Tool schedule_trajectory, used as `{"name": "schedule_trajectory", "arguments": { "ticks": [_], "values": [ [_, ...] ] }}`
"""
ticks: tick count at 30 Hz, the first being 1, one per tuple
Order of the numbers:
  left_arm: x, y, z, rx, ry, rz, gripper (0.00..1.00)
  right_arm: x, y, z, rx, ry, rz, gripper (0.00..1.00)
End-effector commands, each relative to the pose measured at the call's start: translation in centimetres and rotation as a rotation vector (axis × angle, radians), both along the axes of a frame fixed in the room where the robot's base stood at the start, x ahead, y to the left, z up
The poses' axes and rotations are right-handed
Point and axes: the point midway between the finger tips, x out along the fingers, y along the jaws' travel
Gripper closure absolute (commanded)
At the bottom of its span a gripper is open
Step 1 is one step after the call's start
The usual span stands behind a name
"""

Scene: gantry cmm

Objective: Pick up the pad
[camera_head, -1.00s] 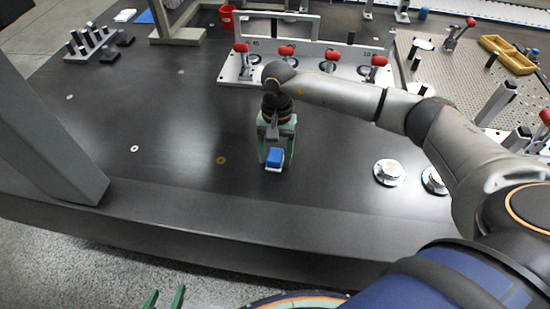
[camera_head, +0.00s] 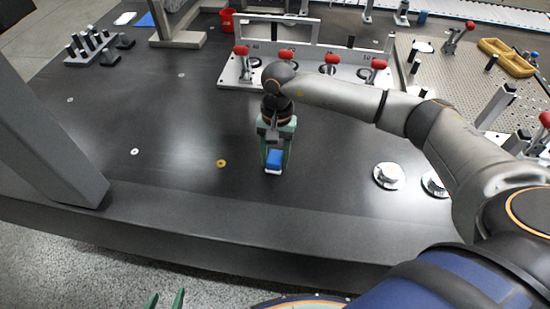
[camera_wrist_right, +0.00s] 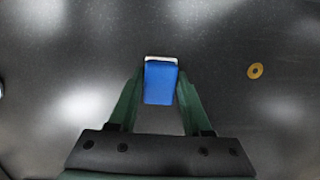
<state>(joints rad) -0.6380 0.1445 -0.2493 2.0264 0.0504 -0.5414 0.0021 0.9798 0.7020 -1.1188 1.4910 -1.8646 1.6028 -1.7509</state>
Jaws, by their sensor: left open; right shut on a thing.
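The pad is a small block, blue with a white layer (camera_head: 274,159). In the head view it sits between the fingers of my right gripper (camera_head: 274,162), low over the dark table. In the right wrist view the blue pad (camera_wrist_right: 160,82) lies between the green fingertips of my right gripper (camera_wrist_right: 160,88), which is shut on it. I cannot tell whether its white underside touches the table. My left gripper (camera_head: 165,300) shows only as two green fingertips at the bottom edge, apart and empty, in front of the table.
The dark table (camera_head: 130,110) is mostly clear around the pad. A brass ring (camera_head: 221,163) lies to its left. Silver round pieces (camera_head: 389,176) stand to the right. A fixture with red-knobbed clamps (camera_head: 300,72) stands behind. A grey column (camera_head: 50,130) rises at left.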

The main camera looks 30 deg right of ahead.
Motion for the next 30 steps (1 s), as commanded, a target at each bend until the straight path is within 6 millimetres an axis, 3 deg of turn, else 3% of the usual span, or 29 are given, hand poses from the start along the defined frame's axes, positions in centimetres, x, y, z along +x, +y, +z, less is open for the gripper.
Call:
{"name": "schedule_trajectory", "arguments": {
  "ticks": [6, 16, 24, 30],
  "values": [
    [0.0, 0.0, 0.3, 0.000, -0.001, 0.000, 0.35, 0.1, -0.1, 2.9, 0.000, -0.004, 0.001, 1.00],
    [0.1, -0.1, 0.6, -0.001, -0.002, -0.001, 0.35, -2.5, -4.6, 8.8, -0.003, -0.004, -0.003, 1.00],
    [0.1, -0.1, 0.2, -0.001, 0.000, -0.002, 0.35, -5.2, -9.0, 10.8, -0.003, 0.000, -0.004, 1.00],
    [0.1, -0.1, 0.1, -0.001, 0.000, -0.002, 0.35, -6.4, -11.1, 12.0, -0.002, 0.000, -0.003, 1.00]
  ]
}}
